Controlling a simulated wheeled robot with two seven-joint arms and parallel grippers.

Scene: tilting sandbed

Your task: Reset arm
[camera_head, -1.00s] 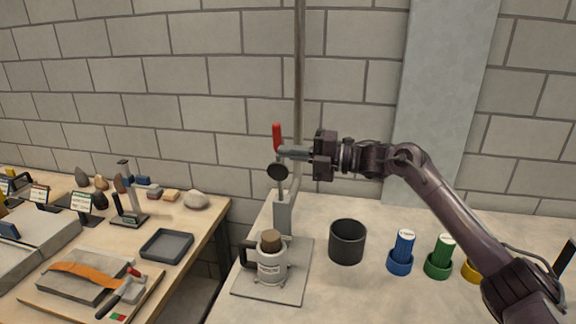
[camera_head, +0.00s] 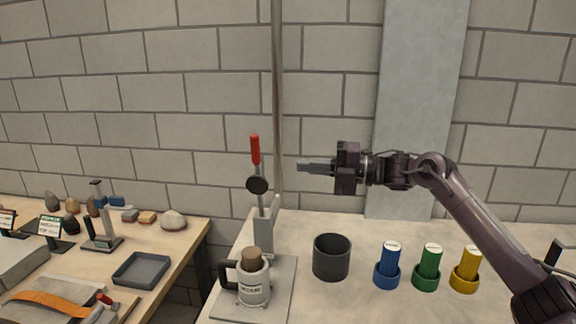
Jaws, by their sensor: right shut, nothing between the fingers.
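My right gripper (camera_head: 303,166) is shut and empty. It points left in mid-air above the right table, to the right of a lever with a red handle (camera_head: 255,150) and apart from it. The lever has a round black knob (camera_head: 257,185) and rises from a grey post (camera_head: 264,232) on a flat base plate (camera_head: 284,290). A pale mug-like vessel (camera_head: 254,286) with a dark handle and a brown plug (camera_head: 252,258) stands on the plate. My left gripper is not in view.
A dark open cup (camera_head: 331,257) stands right of the plate. Blue (camera_head: 388,262), green (camera_head: 428,263) and yellow (camera_head: 466,266) cylinders stand in matching holders farther right. The left table has a grey tray (camera_head: 141,269) and several stones (camera_head: 173,220). A gap separates the tables.

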